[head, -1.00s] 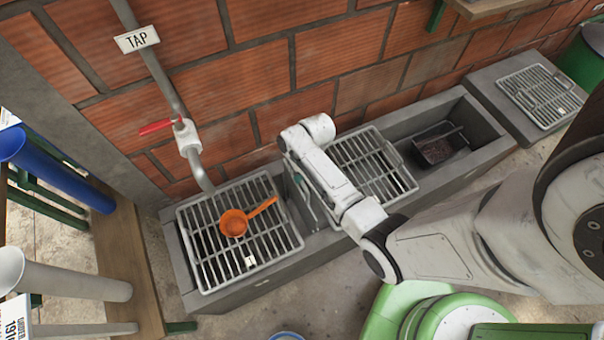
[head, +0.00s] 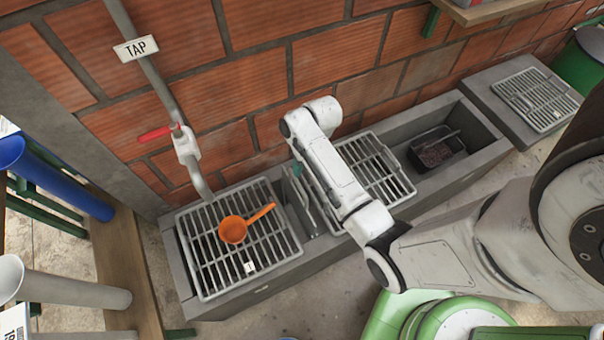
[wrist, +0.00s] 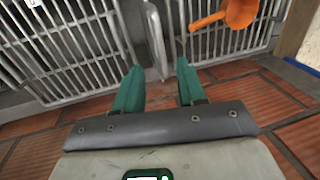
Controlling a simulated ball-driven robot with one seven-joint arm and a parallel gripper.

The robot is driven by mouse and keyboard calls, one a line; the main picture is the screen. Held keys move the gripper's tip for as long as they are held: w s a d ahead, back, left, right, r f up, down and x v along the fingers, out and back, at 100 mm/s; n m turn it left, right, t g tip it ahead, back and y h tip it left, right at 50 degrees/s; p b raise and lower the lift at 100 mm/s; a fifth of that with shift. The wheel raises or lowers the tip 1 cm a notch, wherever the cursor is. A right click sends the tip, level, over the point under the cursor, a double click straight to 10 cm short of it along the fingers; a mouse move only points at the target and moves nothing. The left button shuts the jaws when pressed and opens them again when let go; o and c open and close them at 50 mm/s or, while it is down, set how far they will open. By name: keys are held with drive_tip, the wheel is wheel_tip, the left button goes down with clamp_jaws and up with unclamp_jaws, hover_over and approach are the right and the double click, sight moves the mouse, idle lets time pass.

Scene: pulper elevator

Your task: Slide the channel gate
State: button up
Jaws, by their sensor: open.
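The channel gate (head: 304,200) is a thin upright metal plate in the channel, between two slotted grates. In the wrist view the gate (wrist: 156,40) shows as a pale narrow strip running toward the gap between my fingertips. My gripper (wrist: 159,68) is open, with two teal fingers apart and nothing seen held. In the head view my gripper (head: 297,171) is mostly hidden behind my wrist, close to the wall side of the gate. I cannot tell whether a finger touches the gate.
The left grate (head: 202,262) carries an orange ladle (head: 233,229) under the tap pipe (head: 186,150). The right grate (head: 385,165) lies beside my forearm. A dark tray (head: 437,148) sits in the channel's open right end. The brick wall (head: 260,80) rises close behind.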

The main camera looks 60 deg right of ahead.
drive_tip(key=shift+s+d+r, duration=0.1)
drive_tip(key=shift+d+r, duration=0.05)
drive_tip(key=shift+r, duration=0.55)
drive_tip(key=shift+s+d+r, duration=0.1)
drive_tip(key=shift+r, duration=0.6)
drive_tip(key=s+a+r+n+h, duration=0.1)
drive_tip(key=s+a+r+n, duration=0.2)
drive_tip(key=s+a, duration=0.3)
drive_tip(key=s+a+r+n+h, duration=0.1)
drive_tip(key=s+a+r+n, duration=0.2)
drive_tip(key=s+a, duration=0.3)
drive_tip(key=shift+a+r, duration=0.35)
drive_tip(key=shift+a, duration=0.4)
